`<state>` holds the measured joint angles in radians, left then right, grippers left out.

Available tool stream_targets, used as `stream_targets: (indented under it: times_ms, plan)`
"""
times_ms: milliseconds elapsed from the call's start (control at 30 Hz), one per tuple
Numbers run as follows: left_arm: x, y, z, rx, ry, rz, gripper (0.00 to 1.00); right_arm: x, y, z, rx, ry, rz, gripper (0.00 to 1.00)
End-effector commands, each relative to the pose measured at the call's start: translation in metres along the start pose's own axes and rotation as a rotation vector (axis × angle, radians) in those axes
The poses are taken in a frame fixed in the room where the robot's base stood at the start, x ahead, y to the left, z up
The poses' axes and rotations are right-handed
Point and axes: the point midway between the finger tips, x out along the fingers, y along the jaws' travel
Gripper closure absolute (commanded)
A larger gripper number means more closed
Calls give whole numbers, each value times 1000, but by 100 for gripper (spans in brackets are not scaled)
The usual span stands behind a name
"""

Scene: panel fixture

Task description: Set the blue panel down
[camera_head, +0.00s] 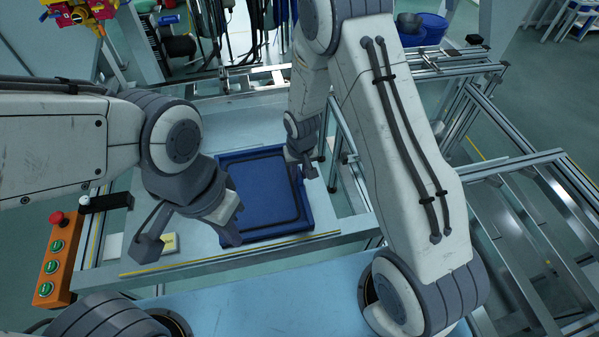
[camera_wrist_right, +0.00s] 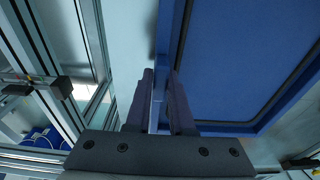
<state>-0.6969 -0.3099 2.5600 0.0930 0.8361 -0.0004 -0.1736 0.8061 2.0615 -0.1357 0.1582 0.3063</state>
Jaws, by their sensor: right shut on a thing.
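The blue panel (camera_head: 265,190), with a raised rim and a dark inner border line, lies flat over the pale worktop in the middle of the head view. It fills the upper right of the right wrist view (camera_wrist_right: 245,60). My right gripper (camera_head: 306,168) is at its right edge, shut on the panel's rim. In the right wrist view the two fingers (camera_wrist_right: 160,80) stand on either side of that rim. My left gripper (camera_head: 189,243) is open and empty by the panel's near left corner, fingers spread. I cannot tell whether the panel's underside touches the worktop.
The pale worktop (camera_head: 215,258) has a yellow-black line along its front edge. An orange button box (camera_head: 60,258) with a red knob stands at the left. Aluminium frame rails (camera_head: 510,165) run along the right. A small yellow-white block (camera_head: 168,243) sits near my left gripper.

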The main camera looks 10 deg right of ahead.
Motion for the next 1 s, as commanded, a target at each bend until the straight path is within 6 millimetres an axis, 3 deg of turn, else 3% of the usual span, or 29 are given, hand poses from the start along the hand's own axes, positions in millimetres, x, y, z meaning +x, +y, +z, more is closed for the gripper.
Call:
stream_targets:
  times_ms: [333,367,433,767,867,1000]
  plan:
    - [3,0,0,0,0,0,100,3,0,-1,1,4,-1,100]
    - [3,0,0,0,0,0,100,4,0,0,1,2,0,75]
    - [2,0,0,0,0,0,100,3,0,0,1,2,0,49]
    - [1,0,0,0,0,0,100,1,0,0,0,2,0,49]
    - [-1,0,0,0,0,0,100,-6,0,-1,0,3,0,49]
    - [-3,0,0,0,0,0,100,-30,0,-2,1,6,-1,49]
